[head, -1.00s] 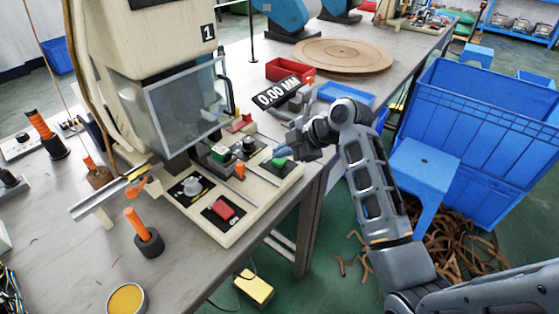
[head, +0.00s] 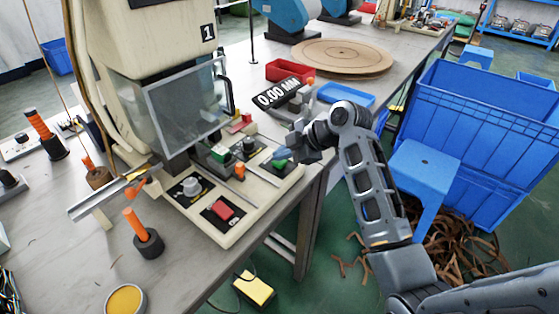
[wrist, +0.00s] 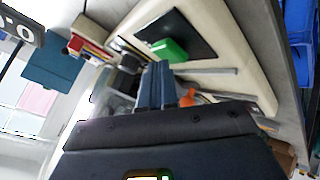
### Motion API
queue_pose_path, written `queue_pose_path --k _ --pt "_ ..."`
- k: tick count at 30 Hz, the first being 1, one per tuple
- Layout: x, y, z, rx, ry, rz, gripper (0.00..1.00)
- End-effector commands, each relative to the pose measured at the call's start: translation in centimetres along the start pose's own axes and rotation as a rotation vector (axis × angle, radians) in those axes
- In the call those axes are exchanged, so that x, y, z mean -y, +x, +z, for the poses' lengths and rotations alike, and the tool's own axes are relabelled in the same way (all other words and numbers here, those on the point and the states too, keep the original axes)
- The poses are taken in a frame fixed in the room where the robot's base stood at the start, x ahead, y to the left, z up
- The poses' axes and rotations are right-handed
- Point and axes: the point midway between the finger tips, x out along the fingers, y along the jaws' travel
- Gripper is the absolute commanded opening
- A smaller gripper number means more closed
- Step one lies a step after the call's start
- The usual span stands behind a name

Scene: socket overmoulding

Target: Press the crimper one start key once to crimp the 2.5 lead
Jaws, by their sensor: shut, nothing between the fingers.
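Crimper one (head: 135,30), a cream machine marked 1, stands on the bench with a clear guard in front. Its base panel (head: 233,226) carries a green key (head: 279,163) on a black plate at the right end and a red key (head: 222,210) at the front. My gripper (head: 284,153) is shut and empty, its fingertips just above and beside the green key. In the wrist view the shut fingers (wrist: 155,85) point toward the green key (wrist: 169,49), with a small visible offset. I cannot tell whether they touch it. The lead is not clearly seen.
A grey knob (head: 191,186), an orange knob (head: 239,170) and a black knob (head: 249,146) stand on the panel near my fingers. A 0.00 mm display (head: 277,92) and a red tray (head: 290,70) are behind. A blue stool (head: 424,165) is at the right.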

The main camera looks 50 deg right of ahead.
Motion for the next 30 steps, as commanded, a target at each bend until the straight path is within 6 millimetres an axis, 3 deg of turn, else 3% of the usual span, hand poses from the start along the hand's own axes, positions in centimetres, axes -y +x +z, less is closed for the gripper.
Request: queue_pose_path --k 18,30 --pt "0.2 0.2 0.2 0.001 0.001 -0.002 0.0" --pt "-0.7 -1.0 -0.8 0.0 -0.001 -0.002 0.0"
